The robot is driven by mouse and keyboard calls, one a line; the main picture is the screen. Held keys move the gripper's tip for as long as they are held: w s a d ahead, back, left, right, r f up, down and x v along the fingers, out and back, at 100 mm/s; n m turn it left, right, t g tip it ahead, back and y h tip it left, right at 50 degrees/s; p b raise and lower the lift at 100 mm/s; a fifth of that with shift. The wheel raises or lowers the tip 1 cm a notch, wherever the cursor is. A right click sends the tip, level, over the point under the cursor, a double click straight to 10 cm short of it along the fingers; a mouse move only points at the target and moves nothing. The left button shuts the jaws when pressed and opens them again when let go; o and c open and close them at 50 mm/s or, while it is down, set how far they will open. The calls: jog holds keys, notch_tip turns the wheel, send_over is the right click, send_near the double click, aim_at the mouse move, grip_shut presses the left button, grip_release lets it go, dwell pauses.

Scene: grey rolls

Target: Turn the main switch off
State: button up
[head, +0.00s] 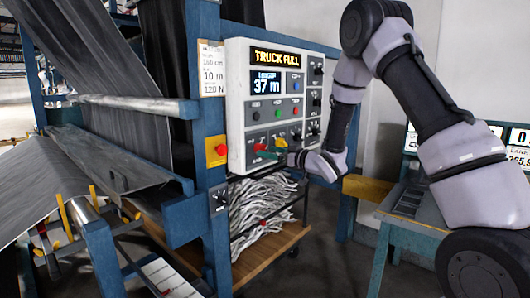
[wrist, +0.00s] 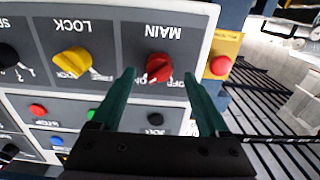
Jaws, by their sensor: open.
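The main switch is a red rotary knob (wrist: 159,68) under the upside-down label MAIN on a dark plate in the wrist view. An OFF mark shows beside it; I cannot surely tell which mark the knob points to. My gripper (wrist: 158,74) is open, with one green finger on each side of the knob in the picture. I see no clear contact.
A yellow LOCK knob (wrist: 73,62) sits beside the main switch. A red emergency button on a yellow box (wrist: 221,66) is on the other side.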

aim_at(261, 149)
jog(key=shift+x, duration=1.35)
grip_shut()
jog(key=shift+n, duration=0.4)
jog(key=shift+w+d+n, duration=0.1)
jog(key=shift+n, duration=8.4)
